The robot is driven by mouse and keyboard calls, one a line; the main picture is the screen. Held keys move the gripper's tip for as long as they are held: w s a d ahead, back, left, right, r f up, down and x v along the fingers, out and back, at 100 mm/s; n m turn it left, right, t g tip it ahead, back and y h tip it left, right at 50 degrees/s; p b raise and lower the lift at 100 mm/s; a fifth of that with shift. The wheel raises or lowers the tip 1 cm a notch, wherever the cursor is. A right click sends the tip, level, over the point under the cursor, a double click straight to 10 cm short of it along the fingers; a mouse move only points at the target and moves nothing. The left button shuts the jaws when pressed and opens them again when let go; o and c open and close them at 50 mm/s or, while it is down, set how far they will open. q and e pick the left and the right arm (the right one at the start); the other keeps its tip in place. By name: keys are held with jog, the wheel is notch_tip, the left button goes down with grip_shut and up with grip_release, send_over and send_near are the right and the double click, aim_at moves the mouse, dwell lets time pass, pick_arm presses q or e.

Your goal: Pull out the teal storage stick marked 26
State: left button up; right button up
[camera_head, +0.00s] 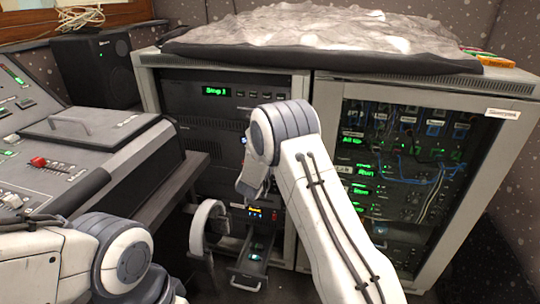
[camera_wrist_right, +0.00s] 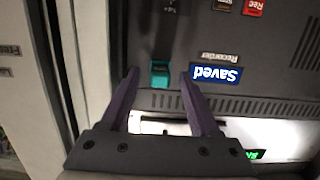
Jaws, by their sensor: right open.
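A teal stick (camera_wrist_right: 160,73) sits in the dark recorder panel in the right wrist view. Its marking cannot be read. My right gripper (camera_wrist_right: 159,76) has its two purple fingers apart, one on each side of the stick, with gaps between. The panel's small screen (camera_wrist_right: 216,74) reads "Saved", upside down in this view. In the head view my right arm reaches down in front of the rack, and the gripper is hidden behind the arm.
An open drawer (camera_head: 249,264) with small items juts out low on the rack. A red Rec button (camera_wrist_right: 254,8) is on the panel. The fader desk (camera_head: 60,160) stands left, a glass-front rack (camera_head: 420,180) right.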

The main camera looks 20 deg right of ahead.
grip_shut()
jog(key=shift+f+p+v, duration=0.2)
jog(key=shift+v, duration=0.9)
jog(key=shift+f+p+v, duration=0.15)
jog(key=shift+f+v, duration=0.05)
jog(key=shift+v, duration=0.95)
